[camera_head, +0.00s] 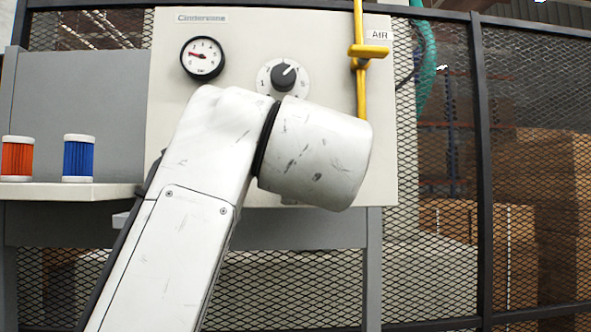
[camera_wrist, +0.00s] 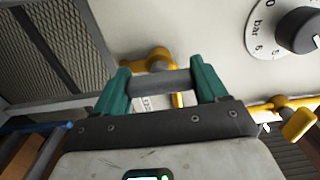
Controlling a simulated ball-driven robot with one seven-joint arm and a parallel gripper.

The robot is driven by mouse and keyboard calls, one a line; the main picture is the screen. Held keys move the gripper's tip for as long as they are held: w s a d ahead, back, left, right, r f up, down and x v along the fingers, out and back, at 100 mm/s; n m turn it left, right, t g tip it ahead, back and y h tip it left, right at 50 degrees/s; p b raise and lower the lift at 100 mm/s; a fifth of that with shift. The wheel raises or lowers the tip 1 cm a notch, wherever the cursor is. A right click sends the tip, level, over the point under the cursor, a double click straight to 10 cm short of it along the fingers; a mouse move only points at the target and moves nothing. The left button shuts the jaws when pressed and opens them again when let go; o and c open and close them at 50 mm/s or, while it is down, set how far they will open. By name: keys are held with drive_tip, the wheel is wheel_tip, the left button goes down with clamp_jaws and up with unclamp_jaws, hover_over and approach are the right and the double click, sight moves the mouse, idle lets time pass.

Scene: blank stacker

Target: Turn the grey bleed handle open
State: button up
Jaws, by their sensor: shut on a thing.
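The grey bleed handle (camera_wrist: 160,84) is a short grey bar on a yellow valve fitting (camera_wrist: 159,57) at the panel's edge, in the wrist view. My gripper (camera_wrist: 160,76) has two green fingers, one at each end of the bar, and is shut on it. The bar lies nearly level across the wrist picture. In the head view my white arm covers the gripper, the handle and the lower part of the panel.
The pale panel (camera_head: 345,130) carries a pressure gauge (camera_head: 202,59), a black knob (camera_head: 283,77) and a yellow pipe with lever (camera_head: 362,50). An orange filter (camera_head: 17,158) and a blue filter (camera_head: 78,158) stand on a shelf at left. Mesh fencing (camera_head: 435,260) is behind.

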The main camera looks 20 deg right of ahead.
drive_tip(key=shift+d+f, duration=0.1)
idle(0.3)
drive_tip(key=o, duration=1.1)
drive_tip(key=shift+c, duration=0.2)
drive_tip(key=shift+s, duration=0.1)
drive_tip(key=b+v, duration=0.3)
drive_tip(key=v, duration=0.7)
drive_tip(key=shift+s+a, duration=0.2)
drive_tip(key=shift+s, duration=0.1)
